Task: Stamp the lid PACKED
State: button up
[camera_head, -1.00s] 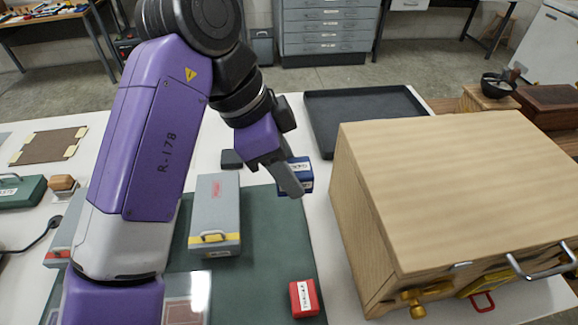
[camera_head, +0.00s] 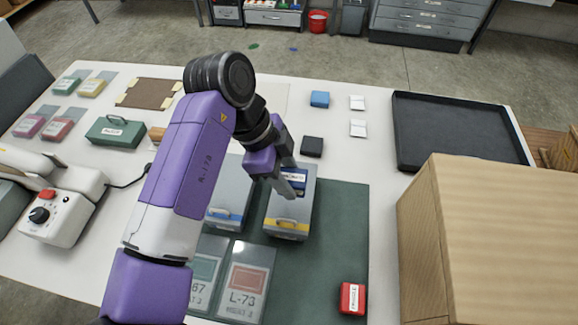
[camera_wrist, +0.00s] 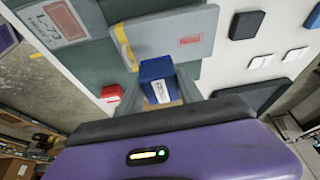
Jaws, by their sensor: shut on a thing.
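My gripper (camera_head: 293,186) is shut on a blue stamp block (camera_head: 293,178). In the wrist view the block (camera_wrist: 157,80) shows a white label, too small to read for certain, between the fingers. In the head view the block overlaps the lid of a grey box (camera_head: 285,215) with a yellow band and handle. The wrist view shows this lid (camera_wrist: 165,38) beyond the block, with a red mark (camera_wrist: 190,40) on it. I cannot tell whether the block touches the lid. My gripper hides part of the lid in the head view.
A blue-banded grey box (camera_head: 228,190) stands left of it. A red block (camera_head: 352,297) is on the green mat (camera_head: 335,235). A black pad (camera_head: 311,146), a blue pad (camera_head: 319,99), a black tray (camera_head: 405,135) and a wooden cabinet (camera_head: 490,220) are behind or right.

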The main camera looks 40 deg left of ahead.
aim_at(294, 202)
jog(key=shift+a, duration=0.1)
jog(key=shift+a+f+b, duration=0.15)
jog(key=shift+f+b, duration=0.2)
jog(key=shift+f, duration=0.1)
jog(key=shift+f+b, duration=1.75)
jog(key=shift+f, duration=0.8)
jog(key=shift+f+b, duration=0.3)
jog(key=shift+f, duration=0.25)
jog(key=shift+r+p, duration=2.45)
jog(key=shift+r, duration=1.1)
